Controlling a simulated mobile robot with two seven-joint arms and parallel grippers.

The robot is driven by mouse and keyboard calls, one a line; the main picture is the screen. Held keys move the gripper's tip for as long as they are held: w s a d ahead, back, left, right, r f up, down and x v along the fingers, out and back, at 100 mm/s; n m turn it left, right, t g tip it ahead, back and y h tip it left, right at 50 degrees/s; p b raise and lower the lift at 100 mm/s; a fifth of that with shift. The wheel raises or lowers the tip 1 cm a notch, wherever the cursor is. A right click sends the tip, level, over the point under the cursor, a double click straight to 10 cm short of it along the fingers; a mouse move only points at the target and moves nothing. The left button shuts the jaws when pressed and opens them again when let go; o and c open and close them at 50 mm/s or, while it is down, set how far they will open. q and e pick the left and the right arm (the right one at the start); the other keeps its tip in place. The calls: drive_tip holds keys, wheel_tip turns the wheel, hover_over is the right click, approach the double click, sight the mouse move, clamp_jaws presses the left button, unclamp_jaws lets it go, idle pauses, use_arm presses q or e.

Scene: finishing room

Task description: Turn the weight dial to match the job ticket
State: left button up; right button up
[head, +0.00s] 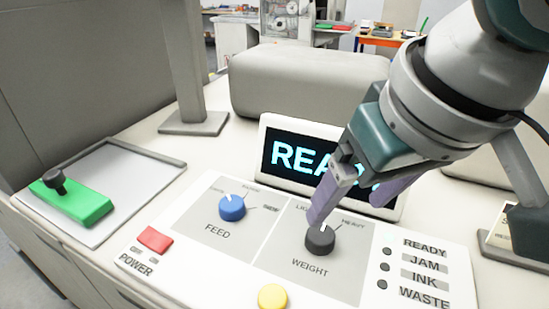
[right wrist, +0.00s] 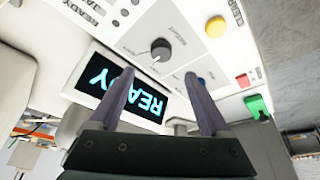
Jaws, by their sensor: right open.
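The black weight dial (head: 320,241) sits on the grey WEIGHT panel. My left gripper is not in view.
The display (head: 283,157) reads READY, partly hidden by my right arm. A blue feed dial (head: 232,207), red power button (head: 155,239) and yellow button (head: 272,296) share the console. A green block with a black knob (head: 78,202) lies on the left tray.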

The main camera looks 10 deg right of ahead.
sight(321, 234)
drive_tip(key=x, duration=1)
drive_tip(key=shift+w+a+r, duration=0.1)
drive_tip(key=shift+a, duration=0.05)
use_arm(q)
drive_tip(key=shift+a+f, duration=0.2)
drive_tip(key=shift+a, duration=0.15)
